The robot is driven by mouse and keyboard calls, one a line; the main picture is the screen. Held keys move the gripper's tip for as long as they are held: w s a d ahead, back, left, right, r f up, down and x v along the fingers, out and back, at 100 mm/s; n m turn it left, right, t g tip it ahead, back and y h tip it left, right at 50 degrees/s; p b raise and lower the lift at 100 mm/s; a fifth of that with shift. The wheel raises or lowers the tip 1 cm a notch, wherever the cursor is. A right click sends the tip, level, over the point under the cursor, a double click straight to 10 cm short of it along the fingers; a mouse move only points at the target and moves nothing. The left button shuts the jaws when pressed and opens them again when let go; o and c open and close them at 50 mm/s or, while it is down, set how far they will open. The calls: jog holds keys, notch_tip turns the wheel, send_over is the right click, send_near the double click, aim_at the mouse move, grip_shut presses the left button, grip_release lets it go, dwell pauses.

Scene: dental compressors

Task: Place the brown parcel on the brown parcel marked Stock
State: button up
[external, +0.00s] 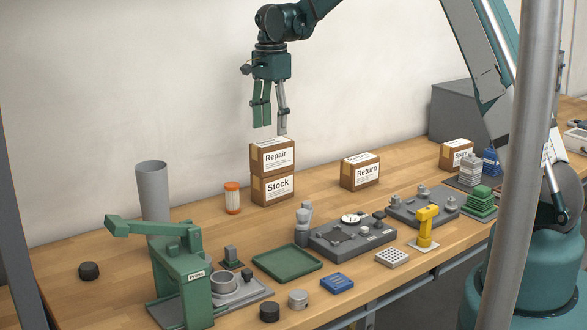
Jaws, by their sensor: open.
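A brown parcel labelled Repair (278,156) rests on top of the brown parcel labelled Stock (273,188), and the two stand as a stack on the wooden bench. The faces of both parcels line up closely. My gripper (268,129) points down above the stack, with its fingers apart and nothing between them. The fingertips appear just above the Repair parcel's top; the exact gap is hard to tell. Another brown parcel, labelled Return (360,171), stands alone to the right. A further brown parcel (456,153) with a partly readable label stands farther right.
An orange-capped jar (232,197) and a grey cylinder (153,191) stand left of the stack. A green press (182,275), a green tray (287,262) and a dark fixture plate (352,238) lie in front. Bare bench lies between the stack and the Return parcel.

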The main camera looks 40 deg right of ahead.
jog(key=shift+r, duration=1.25)
jog(key=shift+s+r, duration=0.35)
jog(key=shift+r, duration=0.1)
jog(key=s+a+r+n+t, duration=0.2)
jog(key=s+r+n, duration=0.2)
jog(key=s+r, duration=0.55)
jog(key=s+a+r+n+t, duration=0.1)
jog(key=s+r+n, duration=0.45)
jog(key=s, duration=0.75)
jog(key=s+a+f+n+t, duration=0.1)
jog(key=s+n, duration=0.3)
jog(key=s, duration=0.8)
jog(key=s+a+f+n+t, duration=0.1)
jog(key=s+f+n+t, duration=0.1)
jog(key=s, duration=1)
jog(key=shift+s+a+n+t, duration=0.25)
jog(key=shift+s+n+t, duration=0.25)
jog(key=shift+n, duration=0.75)
